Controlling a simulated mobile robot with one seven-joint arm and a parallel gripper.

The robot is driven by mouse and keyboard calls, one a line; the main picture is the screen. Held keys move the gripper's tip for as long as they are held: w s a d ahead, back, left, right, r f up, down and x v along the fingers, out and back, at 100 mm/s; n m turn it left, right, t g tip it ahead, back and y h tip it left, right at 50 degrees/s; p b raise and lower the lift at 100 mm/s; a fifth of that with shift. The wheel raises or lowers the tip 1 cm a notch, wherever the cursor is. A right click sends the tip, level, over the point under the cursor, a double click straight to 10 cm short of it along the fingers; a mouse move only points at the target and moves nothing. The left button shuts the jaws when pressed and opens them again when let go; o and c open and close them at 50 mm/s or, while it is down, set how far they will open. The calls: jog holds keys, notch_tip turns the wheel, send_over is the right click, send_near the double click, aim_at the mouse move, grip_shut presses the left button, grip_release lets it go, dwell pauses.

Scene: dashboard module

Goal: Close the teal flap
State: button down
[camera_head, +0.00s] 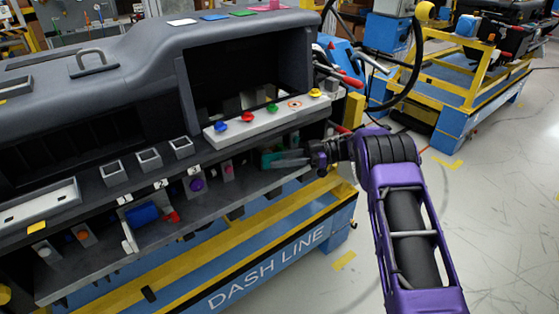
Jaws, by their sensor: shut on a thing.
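The teal flap (268,159) is at the right end of the dashboard's lower shelf, below the row of coloured knobs. Only a small teal part of it shows, and its hinge and exact angle cannot be made out. My gripper (288,159) reaches in from the right at the flap, at about shelf height. Its grey fingers point left and are shut on the flap. The fingers and the dark wrist hide part of the flap and the shelf behind it.
A pale strip with blue, red, green and yellow knobs (270,115) lies just above. Purple (197,185) and red controls sit left along the shelf. A steering wheel (412,70) and red levers (345,76) stand at the upper right. The floor at right is open.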

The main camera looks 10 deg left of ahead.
jog(key=shift+s+f+g, duration=0.15)
jog(key=shift+f+g, duration=0.05)
jog(key=shift+g, duration=0.1)
jog(key=c, duration=0.7)
grip_release()
jog(key=shift+r, duration=0.1)
jog(key=shift+r, duration=0.15)
jog(key=shift+t, duration=0.4)
